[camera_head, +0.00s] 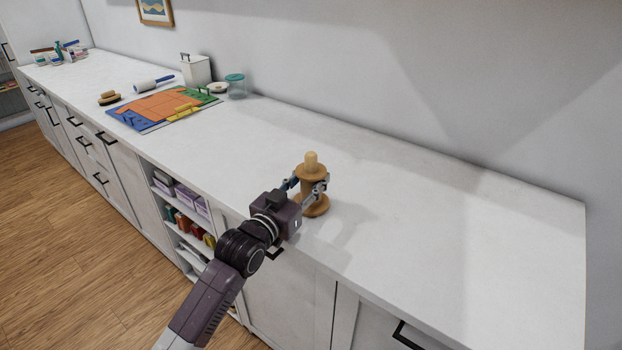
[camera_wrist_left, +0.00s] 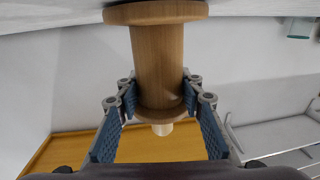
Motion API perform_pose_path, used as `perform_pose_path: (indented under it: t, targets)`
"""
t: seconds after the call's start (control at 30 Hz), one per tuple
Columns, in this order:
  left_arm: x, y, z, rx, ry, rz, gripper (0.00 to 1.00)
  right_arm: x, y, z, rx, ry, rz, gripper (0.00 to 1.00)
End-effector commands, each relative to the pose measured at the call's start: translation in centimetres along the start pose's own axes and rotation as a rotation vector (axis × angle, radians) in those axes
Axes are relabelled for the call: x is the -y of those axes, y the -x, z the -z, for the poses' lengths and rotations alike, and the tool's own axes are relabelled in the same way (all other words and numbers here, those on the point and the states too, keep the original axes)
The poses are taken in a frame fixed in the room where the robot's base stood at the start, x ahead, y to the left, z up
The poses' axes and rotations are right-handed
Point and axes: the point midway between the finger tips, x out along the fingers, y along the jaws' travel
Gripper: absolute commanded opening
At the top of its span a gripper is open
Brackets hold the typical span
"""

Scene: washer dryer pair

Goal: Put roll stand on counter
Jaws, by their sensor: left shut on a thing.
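The roll stand (camera_head: 315,207) is a light wooden spool with a round base, an upper disc and a short peg on top. It is upright at the front part of the white counter (camera_head: 430,230). Its base is on or very close to the counter top; I cannot tell if they touch. My left gripper (camera_head: 309,187) is shut on the stand's column. In the left wrist view the stand (camera_wrist_left: 158,55) appears upside down, with the blue-padded fingers of the gripper (camera_wrist_left: 160,95) on either side of its column near the upper disc. My right gripper is not in view.
Further left on the counter are a colourful mat (camera_head: 160,108), a rolling pin (camera_head: 154,84), a brush (camera_head: 109,98), a white canister (camera_head: 196,69) and a glass jar (camera_head: 236,86). Open shelves (camera_head: 182,215) sit below. The counter right of the stand is clear.

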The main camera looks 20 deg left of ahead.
Motion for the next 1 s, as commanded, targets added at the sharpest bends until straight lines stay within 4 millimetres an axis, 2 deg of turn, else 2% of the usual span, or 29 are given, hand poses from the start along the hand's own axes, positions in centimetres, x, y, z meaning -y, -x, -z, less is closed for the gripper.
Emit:
perform_pose_path:
  t: [0.37, 0.4, 0.53, 0.83, 0.97, 1.0]
  targets:
    - [0.0, 0.0, -1.4, 0.004, 0.0, 0.0, 0.0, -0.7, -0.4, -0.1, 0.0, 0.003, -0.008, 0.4]
    - [0.0, 0.0, -1.6, 0.009, 0.001, 0.0, 0.38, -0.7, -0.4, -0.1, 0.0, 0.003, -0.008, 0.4]
    - [0.0, 0.0, -1.5, 0.007, 0.001, 0.0, 0.52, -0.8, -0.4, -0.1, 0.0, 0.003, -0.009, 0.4]
    - [0.0, 0.0, -1.0, 0.002, 0.0, 0.0, 0.52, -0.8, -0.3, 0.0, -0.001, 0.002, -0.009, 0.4]
    - [0.0, 0.0, 0.4, -0.002, 0.0, 0.0, 0.52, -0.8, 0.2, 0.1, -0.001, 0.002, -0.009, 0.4]
    - [0.0, 0.5, -0.1, 0.003, 0.0, 0.0, 0.52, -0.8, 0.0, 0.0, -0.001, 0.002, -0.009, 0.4]
